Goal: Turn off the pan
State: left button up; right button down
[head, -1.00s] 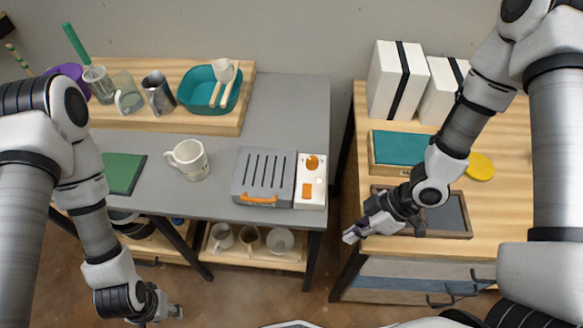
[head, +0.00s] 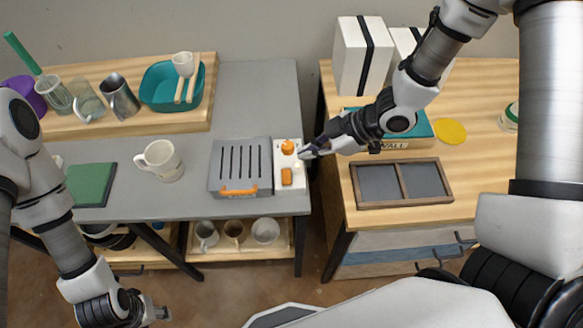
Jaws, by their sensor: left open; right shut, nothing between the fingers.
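A grey slotted appliance (head: 240,166) with an orange front handle stands on the grey table; I take it for the pan. Joined to its right side is a white control panel (head: 288,165) with a round orange knob (head: 287,147) and an orange rectangular switch (head: 286,177). My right gripper (head: 304,152) is shut and empty, its tip at the right edge of the panel, close to the knob. I cannot tell whether it touches the panel. My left gripper (head: 158,313) is open and empty, low in front of the table.
A white mug (head: 160,160) and a green board (head: 89,184) are left of the appliance. A teal basin (head: 170,86) sits behind. A gap separates the grey table from the wooden cabinet at right, which holds a dark framed tray (head: 402,183).

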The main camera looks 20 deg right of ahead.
send_over(291, 173)
jog(key=f, duration=0.4)
jog(key=shift+s+a+f+p, duration=0.2)
jog(key=shift+s+a+p, duration=0.05)
jog(key=shift+a+p, duration=0.05)
notch_tip(291, 173, down, 2)
jog(key=shift+w+d+f, duration=0.1)
jog(key=shift+d+f, duration=0.05)
jog(key=shift+w+d+f+p, duration=0.1)
jog(key=shift+d+f+p, duration=0.15)
jog(key=shift+f, duration=0.3)
jog(key=shift+a, duration=0.15)
jog(key=shift+f, duration=0.25)
